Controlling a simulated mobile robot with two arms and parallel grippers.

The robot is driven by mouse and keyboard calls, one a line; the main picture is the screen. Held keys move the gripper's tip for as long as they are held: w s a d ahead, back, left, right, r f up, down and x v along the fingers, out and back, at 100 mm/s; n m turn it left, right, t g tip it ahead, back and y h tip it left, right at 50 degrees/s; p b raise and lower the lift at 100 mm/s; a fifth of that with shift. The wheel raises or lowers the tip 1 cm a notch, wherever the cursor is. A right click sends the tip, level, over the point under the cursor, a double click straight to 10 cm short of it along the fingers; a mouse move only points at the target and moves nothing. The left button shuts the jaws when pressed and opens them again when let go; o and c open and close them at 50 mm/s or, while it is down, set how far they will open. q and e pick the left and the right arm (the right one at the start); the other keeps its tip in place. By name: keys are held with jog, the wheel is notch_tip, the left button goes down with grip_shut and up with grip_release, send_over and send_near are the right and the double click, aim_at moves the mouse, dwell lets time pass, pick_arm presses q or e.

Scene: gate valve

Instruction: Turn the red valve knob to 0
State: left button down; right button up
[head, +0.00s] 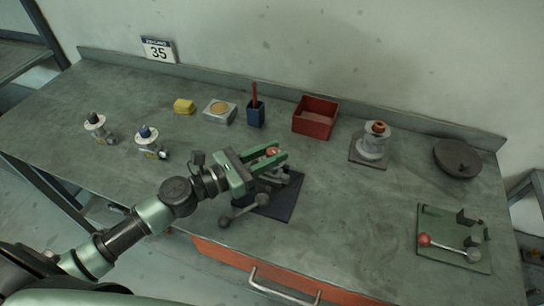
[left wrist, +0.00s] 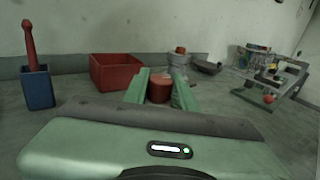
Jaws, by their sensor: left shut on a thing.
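The red valve knob (head: 272,151) sits between the two green fingers of my left gripper (head: 274,157), which is shut on it. In the left wrist view the red knob (left wrist: 160,90) shows as a short cylinder between the fingertips. The grey valve body below the knob is largely hidden by the gripper. It stands on a dark base plate (head: 284,208). I cannot read any scale or mark on the knob. My right gripper is out of view.
Behind stand a blue holder (head: 256,117) with a red tool and a red bin (head: 315,118). Two small valves (head: 147,138) are at left. A fitting (head: 374,143), a dark disc (head: 457,157) and a lever plate (head: 452,255) are at right. The front-right bench between is clear.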

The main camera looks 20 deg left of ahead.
pick_arm(q)
jog(key=shift+f+m+g+h+b, duration=0.1)
jog(key=shift+m+g+h+b, duration=0.75)
jog(key=shift+m+g+h, duration=0.3)
jog(key=shift+g, duration=0.25)
jog(key=c, duration=1.1)
grip_release()
jog(key=shift+c, duration=0.2)
jog(key=b+v, duration=0.2)
jog(key=v, duration=0.4)
jog(key=shift+s+a+f, duration=0.15)
jog(key=shift+s+a, duration=0.05)
jog(key=shift+a, duration=0.1)
jog(key=shift+s+a, duration=0.3)
jog(key=shift+a, duration=0.1)
